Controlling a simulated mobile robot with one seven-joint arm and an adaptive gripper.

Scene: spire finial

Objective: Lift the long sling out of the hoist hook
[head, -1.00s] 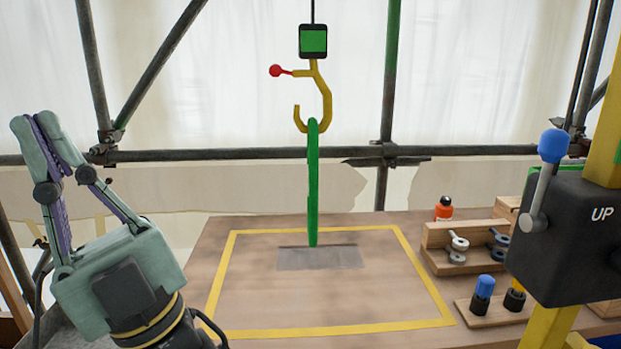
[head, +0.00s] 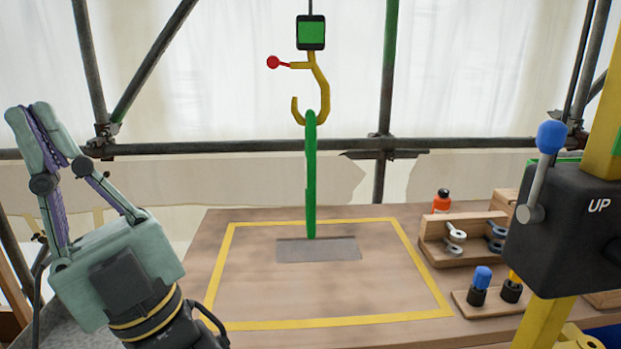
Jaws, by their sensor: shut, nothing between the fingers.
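The long green sling (head: 311,180) hangs straight down from the yellow hoist hook (head: 323,95), its top loop in the curve of the hook. Its lower end reaches a grey plate (head: 318,249) on the table; I cannot tell whether it is fastened there. The hook hangs under a black block with a green face (head: 311,33), and a red-knobbed lever (head: 273,62) sticks out to its left. My gripper (head: 30,110) is at the left, pointing up, shut and empty, well apart from the sling and the hook.
A black control box marked UP (head: 570,235) with a blue-knobbed lever (head: 550,140) stands at the right. Wooden racks with shackles (head: 455,235), an orange bottle (head: 441,202) and a blue-topped piece (head: 482,280) sit on the table's right. The yellow-taped area (head: 330,290) is otherwise clear. Scaffold tubes (head: 220,150) cross behind.

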